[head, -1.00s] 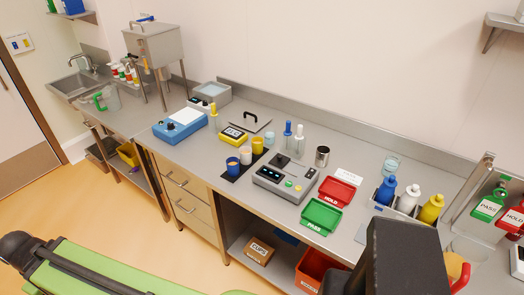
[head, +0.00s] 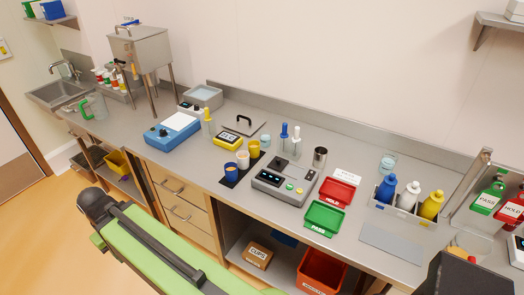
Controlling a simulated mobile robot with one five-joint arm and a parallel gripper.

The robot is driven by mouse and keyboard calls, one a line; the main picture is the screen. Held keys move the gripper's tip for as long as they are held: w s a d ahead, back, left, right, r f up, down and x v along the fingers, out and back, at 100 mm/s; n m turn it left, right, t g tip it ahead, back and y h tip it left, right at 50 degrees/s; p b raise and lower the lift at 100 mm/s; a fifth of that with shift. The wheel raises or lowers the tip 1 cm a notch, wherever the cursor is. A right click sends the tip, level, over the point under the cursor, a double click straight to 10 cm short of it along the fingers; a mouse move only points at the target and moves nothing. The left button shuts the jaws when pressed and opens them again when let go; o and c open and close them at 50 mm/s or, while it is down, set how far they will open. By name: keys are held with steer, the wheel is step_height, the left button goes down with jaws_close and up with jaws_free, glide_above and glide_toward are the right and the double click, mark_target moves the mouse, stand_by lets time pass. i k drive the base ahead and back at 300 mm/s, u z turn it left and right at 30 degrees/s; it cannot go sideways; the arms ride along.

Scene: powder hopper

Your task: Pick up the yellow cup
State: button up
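The yellow cup (head: 254,148) stands upright on the steel counter (head: 205,165), at the back end of a short row of cups. My gripper does not show clearly in the head view. Nothing is seen holding or touching the yellow cup.
A yellow display device (head: 227,140) is left of the cups; a grey balance (head: 284,182) is to the right. Dropper bottles (head: 290,142) stand behind the balance. Red (head: 337,191) and green (head: 325,217) trays lie farther right. A blue-white device (head: 172,132) is left.

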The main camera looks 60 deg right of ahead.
mark_target(253, 145)
steer(key=i, duration=1)
steer(key=z, duration=0.05)
